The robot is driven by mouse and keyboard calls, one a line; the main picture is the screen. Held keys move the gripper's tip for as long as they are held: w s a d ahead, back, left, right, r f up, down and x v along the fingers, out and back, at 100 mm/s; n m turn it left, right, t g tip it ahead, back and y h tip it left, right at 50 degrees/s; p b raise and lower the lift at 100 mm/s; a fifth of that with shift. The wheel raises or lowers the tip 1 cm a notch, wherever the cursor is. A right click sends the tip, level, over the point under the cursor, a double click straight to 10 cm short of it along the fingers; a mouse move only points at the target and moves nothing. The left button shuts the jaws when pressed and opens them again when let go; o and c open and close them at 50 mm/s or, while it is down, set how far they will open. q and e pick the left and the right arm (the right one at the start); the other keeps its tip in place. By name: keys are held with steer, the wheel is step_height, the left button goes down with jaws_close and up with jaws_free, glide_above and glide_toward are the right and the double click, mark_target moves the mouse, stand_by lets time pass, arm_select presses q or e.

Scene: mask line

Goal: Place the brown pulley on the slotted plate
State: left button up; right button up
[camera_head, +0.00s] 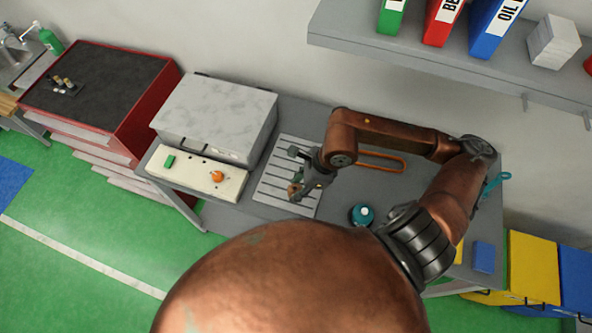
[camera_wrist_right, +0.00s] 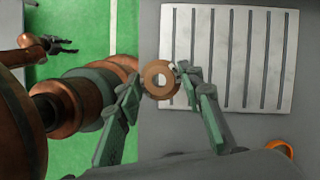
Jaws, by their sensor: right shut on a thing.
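The brown pulley (camera_wrist_right: 150,84) is a ring with a round hole, held between the fingertips of my right gripper (camera_wrist_right: 160,84). The slotted plate (camera_wrist_right: 228,95) is light grey with several parallel slots; in the right wrist view it lies just beyond the pulley, to the upper right. In the head view the slotted plate (camera_head: 268,187) lies on the bench, and my right gripper (camera_head: 297,188) is over its right part, partly hiding it. Whether the pulley touches the plate cannot be told. My left gripper (camera_wrist_right: 68,45) shows small in the right wrist view, empty, fingers apart.
A grey box machine (camera_head: 215,115) with a cream button panel (camera_head: 195,175) stands left of the plate. An orange ring-shaped handle (camera_head: 385,155) and a teal round container (camera_head: 362,214) are to the right. A shelf with binders (camera_head: 445,20) hangs above.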

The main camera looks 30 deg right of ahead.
steer(key=p, duration=0.3)
glide_above(293, 172)
steer(key=s, duration=0.2)
steer(key=shift+m, duration=0.4)
steer(key=f, duration=0.5)
steer(key=d+f, duration=0.1)
steer(key=f, duration=0.2)
steer(key=shift+w+f, duration=0.25)
steer(key=shift+f, duration=0.05)
steer(key=shift+w+d+f, duration=0.2)
steer(key=shift+w+f, duration=0.15)
steer(key=shift+f, duration=0.15)
step_height(293, 172, down, 2)
steer(key=shift+f+p, duration=0.1)
steer(key=shift+p, duration=0.55)
steer(key=shift+f, duration=0.4)
arm_select(q)
steer(key=r, duration=0.1)
steer(key=s+r, duration=0.1)
steer(key=r, duration=0.1)
steer(key=s+r, duration=0.1)
steer(key=shift+s+r, duration=0.1)
steer(key=shift+r, duration=0.05)
arm_select(e)
steer(key=shift+f, duration=0.15)
